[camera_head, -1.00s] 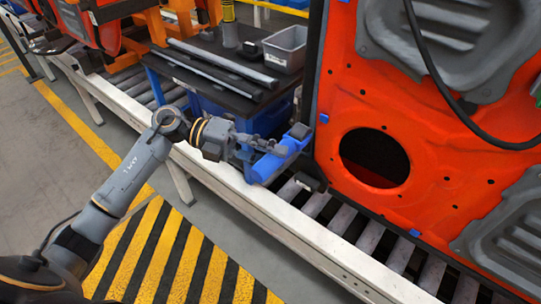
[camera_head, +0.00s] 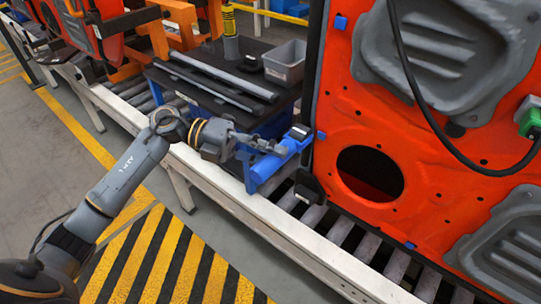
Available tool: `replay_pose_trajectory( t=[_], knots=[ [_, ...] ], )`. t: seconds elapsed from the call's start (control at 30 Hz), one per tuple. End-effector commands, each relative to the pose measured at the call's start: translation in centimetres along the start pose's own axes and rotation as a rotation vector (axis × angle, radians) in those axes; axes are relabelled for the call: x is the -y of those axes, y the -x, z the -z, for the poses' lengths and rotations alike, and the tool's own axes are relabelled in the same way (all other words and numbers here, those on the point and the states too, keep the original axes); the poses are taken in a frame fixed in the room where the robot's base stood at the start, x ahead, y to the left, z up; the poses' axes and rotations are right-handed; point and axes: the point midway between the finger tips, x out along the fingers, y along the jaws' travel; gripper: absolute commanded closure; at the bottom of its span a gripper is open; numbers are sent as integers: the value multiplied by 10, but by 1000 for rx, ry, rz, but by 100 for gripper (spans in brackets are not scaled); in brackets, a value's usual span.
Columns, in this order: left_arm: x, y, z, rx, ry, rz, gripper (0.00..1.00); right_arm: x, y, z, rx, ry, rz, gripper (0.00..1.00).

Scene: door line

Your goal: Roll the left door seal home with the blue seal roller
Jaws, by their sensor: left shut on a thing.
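My left gripper (camera_head: 262,147) is shut on the blue seal roller (camera_head: 272,163), which it holds over the conveyor rail beside the left edge of the orange door. The roller's far end (camera_head: 298,132) is close to the black seal (camera_head: 312,90) that runs down the door's left edge; I cannot tell whether they touch. A dark block (camera_head: 309,186) shows at the seal's lower end. The orange door (camera_head: 345,120) stands upright on the right, with a round hole and grey panels. My right gripper is not in view.
A dark-topped blue cart (camera_head: 205,75) behind the roller carries long dark strips (camera_head: 215,85), a grey bin (camera_head: 285,63) and a cylinder (camera_head: 231,45). The roller conveyor (camera_head: 345,225) with its white rail (camera_head: 250,205) runs under the door. A black cable (camera_head: 415,100) hangs before the door.

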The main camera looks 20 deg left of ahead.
Motion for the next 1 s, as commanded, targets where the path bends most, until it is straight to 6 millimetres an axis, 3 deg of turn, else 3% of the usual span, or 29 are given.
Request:
replay_pose_trajectory(
  t=[0.3, 0.57, 1.0],
  knots=[
    [25, 4, -3, 6, -3, 1, 100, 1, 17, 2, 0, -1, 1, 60],
    [31, 5, -3, 5, -2, 1, 100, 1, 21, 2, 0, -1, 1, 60],
    [57, 9, -5, 6, -2, 1, 100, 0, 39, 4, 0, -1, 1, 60]
  ],
)
